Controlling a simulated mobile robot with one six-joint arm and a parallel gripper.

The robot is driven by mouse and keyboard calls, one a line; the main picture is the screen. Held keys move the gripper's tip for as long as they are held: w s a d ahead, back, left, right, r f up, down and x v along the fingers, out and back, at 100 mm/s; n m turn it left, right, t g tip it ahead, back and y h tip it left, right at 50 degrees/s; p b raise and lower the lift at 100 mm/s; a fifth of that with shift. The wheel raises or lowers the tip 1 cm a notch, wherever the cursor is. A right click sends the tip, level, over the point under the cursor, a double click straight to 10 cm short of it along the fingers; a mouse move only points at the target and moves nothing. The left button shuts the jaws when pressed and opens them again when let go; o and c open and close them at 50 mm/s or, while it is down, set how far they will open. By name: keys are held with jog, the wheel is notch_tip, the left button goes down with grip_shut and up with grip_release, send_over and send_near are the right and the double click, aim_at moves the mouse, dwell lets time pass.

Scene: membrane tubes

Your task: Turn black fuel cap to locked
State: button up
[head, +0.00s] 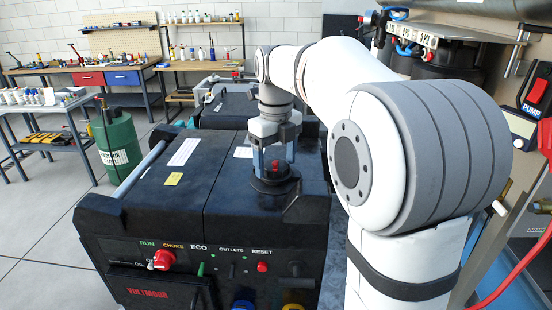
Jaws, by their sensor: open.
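The black fuel cap (272,184) sits on the top right part of a black generator (225,205) in the head view. It is a low round cap, and a small red piece shows at its upper part. My gripper (274,166) points straight down over the cap. Its two grey-blue fingers are open, one to the left and one to the right of the cap's upper part. I cannot tell whether they touch it. No lock marking can be read, and the cap's far side is hidden.
The generator's front panel has a red choke knob (161,260), switches and outlets. A second black generator (225,108) stands behind. A green cylinder (117,145) and workbenches (90,75) are at left. A red PUMP switch (536,92) is at far right.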

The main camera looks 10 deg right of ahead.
jog(key=shift+r, duration=0.1)
notch_tip(320, 180, up, 8)
jog(key=shift+f+b, duration=0.15)
jog(key=shift+b, duration=0.15)
dwell(0.3)
